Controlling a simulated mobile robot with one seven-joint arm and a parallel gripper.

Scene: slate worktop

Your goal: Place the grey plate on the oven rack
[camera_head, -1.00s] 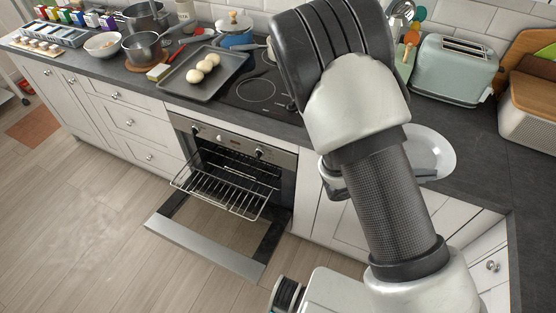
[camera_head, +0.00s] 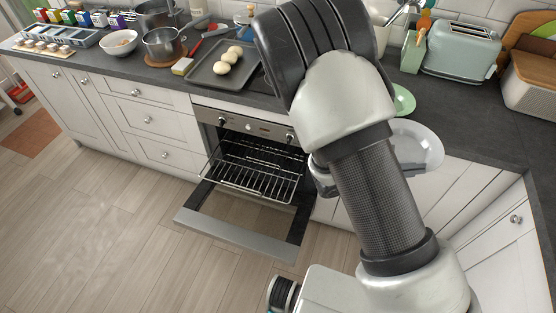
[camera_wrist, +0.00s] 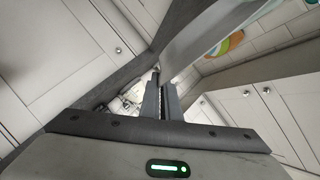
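The grey plate (camera_head: 425,150) shows behind my arm at the right in the head view, over the worktop's front edge. Its left part is hidden. In the wrist view it is a smooth grey sheet (camera_wrist: 200,28) running from the top to my fingertips. My gripper (camera_wrist: 163,88) has its two fingers close together on the plate's rim. The oven rack (camera_head: 255,172) is pulled partly out of the oven, above the lowered door (camera_head: 245,225). The rack looks empty.
A green plate (camera_head: 403,100) lies on the worktop behind my arm. A baking tray (camera_head: 218,72) with dough balls stands above the oven. The toaster (camera_head: 460,52) is at the back right. Cabinet fronts (camera_head: 455,195) stand below the worktop; the floor ahead is clear.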

